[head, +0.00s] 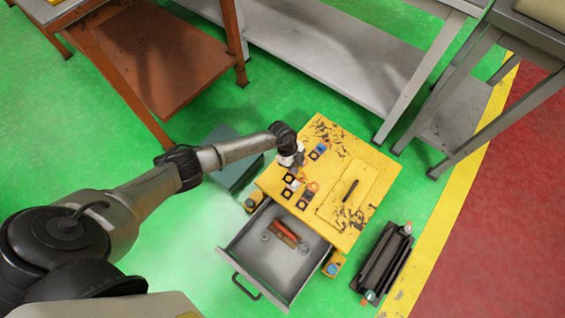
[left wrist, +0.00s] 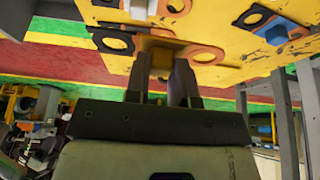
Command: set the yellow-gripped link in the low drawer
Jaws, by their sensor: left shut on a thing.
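My left gripper (head: 298,164) is over the far-left part of the yellow cart top (head: 335,150). In the left wrist view its fingers (left wrist: 163,75) are shut on the yellow grip (left wrist: 161,60) of a link with an orange-brown plate. The fingers partly hide this link, and I cannot tell whether it touches the cart top. The low drawer (head: 246,238) is grey and pulled open at the cart's near side. A red-orange piece (head: 284,234) and small round pieces lie inside it. My right gripper is not in view.
Several links lie on the cart top, including one with a blue grip (head: 320,148) and one with a white grip (head: 291,183). A dark slotted rack (head: 383,262) stands right of the cart. A grey-green box (head: 232,170) is at its left. The drawer's near part is clear.

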